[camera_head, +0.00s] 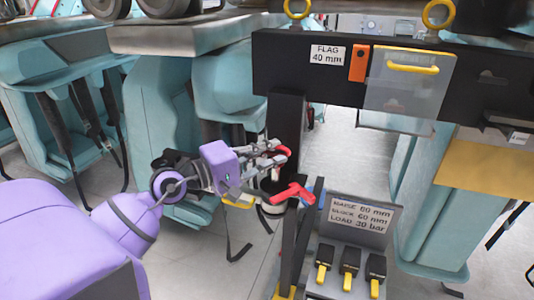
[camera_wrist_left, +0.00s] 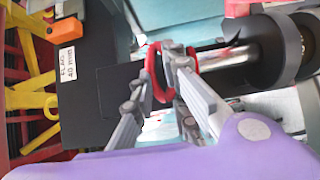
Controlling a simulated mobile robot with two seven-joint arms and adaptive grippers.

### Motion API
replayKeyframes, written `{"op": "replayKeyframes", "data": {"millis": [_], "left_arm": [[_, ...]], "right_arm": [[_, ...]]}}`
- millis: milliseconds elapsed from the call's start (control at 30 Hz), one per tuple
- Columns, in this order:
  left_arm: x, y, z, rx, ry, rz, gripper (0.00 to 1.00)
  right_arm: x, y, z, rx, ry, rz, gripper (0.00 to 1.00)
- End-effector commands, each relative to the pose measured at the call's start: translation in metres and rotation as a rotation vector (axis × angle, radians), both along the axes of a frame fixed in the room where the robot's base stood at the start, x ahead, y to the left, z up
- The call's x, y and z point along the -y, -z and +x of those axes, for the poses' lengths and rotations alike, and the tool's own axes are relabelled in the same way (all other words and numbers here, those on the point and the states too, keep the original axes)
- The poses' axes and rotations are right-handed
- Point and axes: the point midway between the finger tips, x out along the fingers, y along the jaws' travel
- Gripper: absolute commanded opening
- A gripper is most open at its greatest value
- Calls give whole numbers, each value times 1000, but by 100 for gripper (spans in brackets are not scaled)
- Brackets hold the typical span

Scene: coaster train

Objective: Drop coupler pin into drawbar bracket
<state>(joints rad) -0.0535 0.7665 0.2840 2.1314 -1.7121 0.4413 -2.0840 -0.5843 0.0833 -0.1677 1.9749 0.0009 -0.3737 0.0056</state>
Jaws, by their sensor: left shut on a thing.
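My left gripper (camera_head: 282,156) reaches in from the left, in front of a black upright post. It is shut on a red ring-shaped handle (camera_wrist_left: 153,72), which also shows as a red piece at the fingertips in the head view (camera_head: 285,150). In the left wrist view, a shiny steel shaft (camera_wrist_left: 213,58) lies beside the handle and runs toward a black cylindrical part (camera_wrist_left: 262,45). I cannot tell whether shaft and handle are one pin, or whether that part is the drawbar bracket. My right gripper is out of view.
A red T-shaped handle (camera_head: 292,193) sits just below the gripper. A black beam (camera_head: 310,78) with a "FLAG 40 mm" label crosses above. A grey panel (camera_head: 362,217) with yellow-tipped levers stands at lower right. Teal seats (camera_head: 55,115) fill the left.

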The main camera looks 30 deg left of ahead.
Motion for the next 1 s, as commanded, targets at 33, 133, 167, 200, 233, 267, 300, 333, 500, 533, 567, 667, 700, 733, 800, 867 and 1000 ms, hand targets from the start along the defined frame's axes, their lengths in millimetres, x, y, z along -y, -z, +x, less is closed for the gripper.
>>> {"op": "replayKeyframes", "data": {"millis": [33, 133, 167, 200, 233, 267, 300, 333, 500, 533, 567, 667, 700, 733, 800, 867, 1000], "left_arm": [[0, -6, 0, 8, 0, 1, 0], [0, -10, 0, 8, 0, 1, 0], [0, -11, 0, 8, 0, 0, 0], [0, -12, 0, 8, 0, 0, 0], [0, -13, 0, 8, 0, 0, 0], [0, -14, 0, 8, 0, 0, 0], [0, -15, 0, 8, 0, 0, 0], [0, -16, 0, 7, 0, 1, 0], [0, -23, 0, 4, 0, 2, 0], [0, -24, 0, 4, 0, 2, 0], [0, -26, 0, 4, 0, 1, 0], [0, -31, 0, 4, 0, 0, 0], [0, -33, 0, 4, 0, 0, 0], [0, -34, 0, 5, 0, 1, 0], [0, -38, 0, 5, 0, 1, 0], [0, -41, 0, 5, 0, 1, 0], [0, -49, 0, 6, 1, 2, 0]], "right_arm": [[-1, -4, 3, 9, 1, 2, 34], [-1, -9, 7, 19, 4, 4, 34], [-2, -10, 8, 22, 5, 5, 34], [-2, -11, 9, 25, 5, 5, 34], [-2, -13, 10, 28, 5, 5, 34], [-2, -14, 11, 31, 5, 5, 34], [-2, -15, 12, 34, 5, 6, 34], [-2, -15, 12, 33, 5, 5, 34], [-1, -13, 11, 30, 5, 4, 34], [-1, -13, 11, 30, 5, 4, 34], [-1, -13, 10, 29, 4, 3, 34], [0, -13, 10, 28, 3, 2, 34], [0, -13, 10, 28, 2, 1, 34], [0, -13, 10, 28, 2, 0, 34], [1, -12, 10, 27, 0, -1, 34], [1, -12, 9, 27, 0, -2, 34], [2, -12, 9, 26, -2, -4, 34]]}}
